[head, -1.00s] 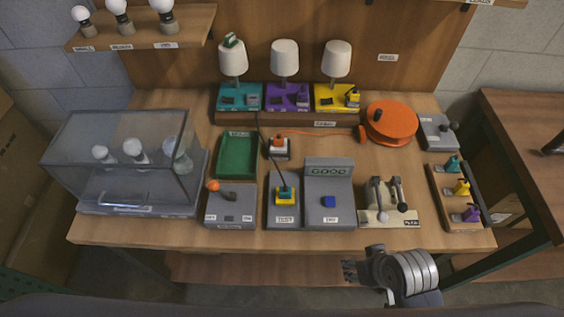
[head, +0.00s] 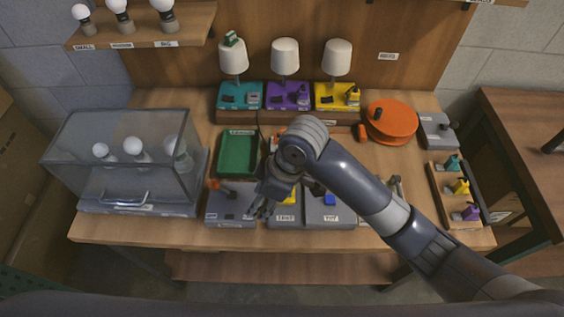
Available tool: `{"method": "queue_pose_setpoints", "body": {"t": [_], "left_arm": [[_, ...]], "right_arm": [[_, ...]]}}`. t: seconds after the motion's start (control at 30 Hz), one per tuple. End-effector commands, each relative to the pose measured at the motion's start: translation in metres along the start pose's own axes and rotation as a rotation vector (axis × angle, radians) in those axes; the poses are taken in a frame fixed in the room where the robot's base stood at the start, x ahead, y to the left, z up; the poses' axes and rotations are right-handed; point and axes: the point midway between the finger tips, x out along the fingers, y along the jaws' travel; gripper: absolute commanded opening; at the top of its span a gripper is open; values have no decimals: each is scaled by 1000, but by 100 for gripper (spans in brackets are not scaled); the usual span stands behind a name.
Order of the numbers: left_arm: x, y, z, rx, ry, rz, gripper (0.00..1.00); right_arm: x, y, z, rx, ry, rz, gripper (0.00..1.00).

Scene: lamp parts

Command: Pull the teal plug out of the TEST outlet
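The TEST outlet is a grey block (head: 284,222) at the front middle of the table, with a yellow socket (head: 291,197) on top. The teal plug is hidden behind my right gripper and wrist. My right gripper (head: 261,208) hangs over the left side of the TEST block, with its fingers pointing down. Its fingers are small and dark, and I cannot tell whether they are open or touching anything. The teal lamp base (head: 239,96) stands at the back left of the lamp row. Part of its dark cord runs down behind my arm. My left gripper is not in view.
A grey box with an orange-tipped lever (head: 215,184) stands just left of the gripper. A green tray (head: 238,154) lies behind it. A clear case with bulbs (head: 122,160) is at left. An orange reel (head: 391,122) and a plug rack (head: 455,190) are at right.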

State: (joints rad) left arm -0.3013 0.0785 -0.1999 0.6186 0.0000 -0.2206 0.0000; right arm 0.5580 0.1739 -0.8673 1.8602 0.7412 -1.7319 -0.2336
Motion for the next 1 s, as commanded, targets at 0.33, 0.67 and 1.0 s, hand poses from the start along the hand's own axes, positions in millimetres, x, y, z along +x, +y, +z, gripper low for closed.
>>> {"method": "queue_pose_setpoints", "body": {"t": [0.33, 0.67, 1.0], "left_arm": [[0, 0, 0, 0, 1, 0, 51], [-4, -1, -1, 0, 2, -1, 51], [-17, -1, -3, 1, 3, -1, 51]], "right_arm": [[-40, 59, 3, -221, -284, 10, 43], [-44, 74, 12, -241, -349, 9, 43], [11, 76, 32, -240, -349, 8, 43]]}}
